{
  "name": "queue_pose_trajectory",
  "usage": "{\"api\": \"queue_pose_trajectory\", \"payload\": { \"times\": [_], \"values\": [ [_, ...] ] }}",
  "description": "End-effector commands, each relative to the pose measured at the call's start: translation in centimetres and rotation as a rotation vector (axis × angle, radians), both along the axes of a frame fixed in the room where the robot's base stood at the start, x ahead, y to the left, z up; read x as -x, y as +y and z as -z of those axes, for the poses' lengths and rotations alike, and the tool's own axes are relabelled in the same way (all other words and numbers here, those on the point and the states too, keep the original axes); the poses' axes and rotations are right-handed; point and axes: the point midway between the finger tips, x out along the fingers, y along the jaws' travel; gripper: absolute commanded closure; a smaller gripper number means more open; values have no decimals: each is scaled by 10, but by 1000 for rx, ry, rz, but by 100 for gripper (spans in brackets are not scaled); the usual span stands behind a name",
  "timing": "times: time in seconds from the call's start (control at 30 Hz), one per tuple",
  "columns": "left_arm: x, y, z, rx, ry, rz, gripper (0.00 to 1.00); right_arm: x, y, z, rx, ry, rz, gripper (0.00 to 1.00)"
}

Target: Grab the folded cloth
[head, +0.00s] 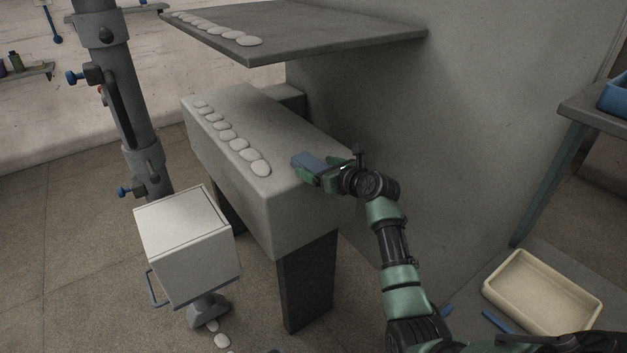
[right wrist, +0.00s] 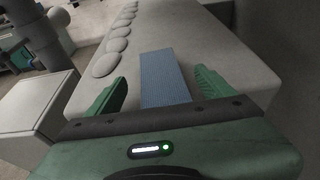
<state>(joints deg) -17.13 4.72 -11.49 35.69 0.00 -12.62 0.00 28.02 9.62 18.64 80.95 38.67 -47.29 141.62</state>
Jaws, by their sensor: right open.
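The folded cloth (right wrist: 164,78) is a flat blue-grey rectangle lying on the grey machine ledge. In the right wrist view it lies between the two green fingers of my right gripper (right wrist: 158,90), with a gap on each side. In the head view the cloth (head: 309,162) shows at the front end of my right gripper (head: 320,172), near the ledge's right edge. The right gripper is open, and its fingers are not closed on the cloth. The near end of the cloth is hidden behind the gripper body in the wrist view. My left gripper is not in view.
A row of pale discs (head: 239,144) runs along the ledge (head: 285,150). A grey shelf (head: 330,38) overhangs behind it. A white box (head: 185,235) stands at the front left. A cream tray (head: 540,290) lies at the lower right. A grey wall rises right of the ledge.

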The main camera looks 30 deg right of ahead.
Motion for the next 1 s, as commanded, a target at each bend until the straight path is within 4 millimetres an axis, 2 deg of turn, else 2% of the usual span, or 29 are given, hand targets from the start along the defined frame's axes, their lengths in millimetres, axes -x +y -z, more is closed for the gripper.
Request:
{"api": "queue_pose_trajectory", "payload": {
  "times": [0.03,0.1,0.37,0.4,0.63,1.0],
  "values": [
    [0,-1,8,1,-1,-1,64,-3,0,4,1,-1,1,17],
    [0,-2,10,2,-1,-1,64,-6,0,3,1,-1,1,17],
    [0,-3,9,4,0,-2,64,-7,0,1,1,0,2,17],
    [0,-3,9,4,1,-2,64,-7,0,1,1,0,2,20],
    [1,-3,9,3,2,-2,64,-7,0,1,0,0,1,84],
    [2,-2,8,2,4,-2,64,-7,1,-4,1,-2,1,86]
  ]
}}
